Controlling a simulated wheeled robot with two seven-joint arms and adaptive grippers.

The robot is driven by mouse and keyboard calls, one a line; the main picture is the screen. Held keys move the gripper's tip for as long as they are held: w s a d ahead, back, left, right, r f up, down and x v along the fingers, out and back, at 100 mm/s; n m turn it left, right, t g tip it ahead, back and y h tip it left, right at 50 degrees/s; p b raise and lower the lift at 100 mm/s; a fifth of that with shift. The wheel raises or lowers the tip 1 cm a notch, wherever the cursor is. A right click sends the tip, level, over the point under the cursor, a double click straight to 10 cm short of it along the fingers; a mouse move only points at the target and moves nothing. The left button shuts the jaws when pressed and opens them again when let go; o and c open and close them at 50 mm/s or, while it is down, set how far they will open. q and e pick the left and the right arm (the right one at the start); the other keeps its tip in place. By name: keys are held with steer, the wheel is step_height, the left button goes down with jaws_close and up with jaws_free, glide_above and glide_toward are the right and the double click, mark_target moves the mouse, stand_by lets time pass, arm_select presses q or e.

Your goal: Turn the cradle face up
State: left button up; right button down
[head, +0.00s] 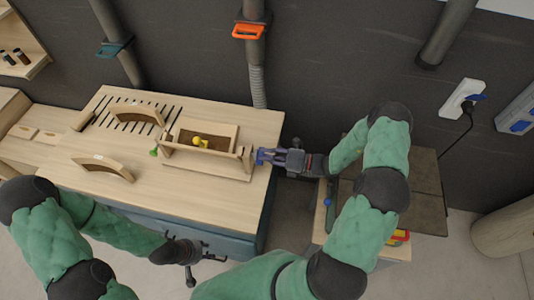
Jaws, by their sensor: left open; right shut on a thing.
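The cradle (220,131) is a pale wooden, box-like frame with a brown inner surface, on a wooden stand (205,164) on the bench. A yellow knob (197,141) shows at its middle and a green knob (154,152) at its left end. I cannot tell for certain which face is up. My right gripper (266,156) is at the cradle's right end, shut on a blue part there that the fingers largely hide. My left gripper (203,258) is open and empty, low in front of the bench's front edge, away from the cradle.
The wooden bench (115,185) also holds two curved wooden pieces (103,168) (138,113) and a slotted rack (125,122). Pipes with teal (113,49) and orange (248,31) clamps stand behind. A side cart (400,190) stands at right. The bench's front middle is clear.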

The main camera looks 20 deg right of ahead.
steer(key=shift+w+d+m+p, duration=0.1)
steer(key=shift+m+p, duration=0.75)
steer(key=shift+m, duration=1.15)
steer(key=shift+f+m, duration=0.15)
steer(key=shift+m, duration=0.35)
steer(key=c, duration=1.1)
jaws_free()
steer(key=v, duration=1.2)
steer(key=shift+f, duration=0.1)
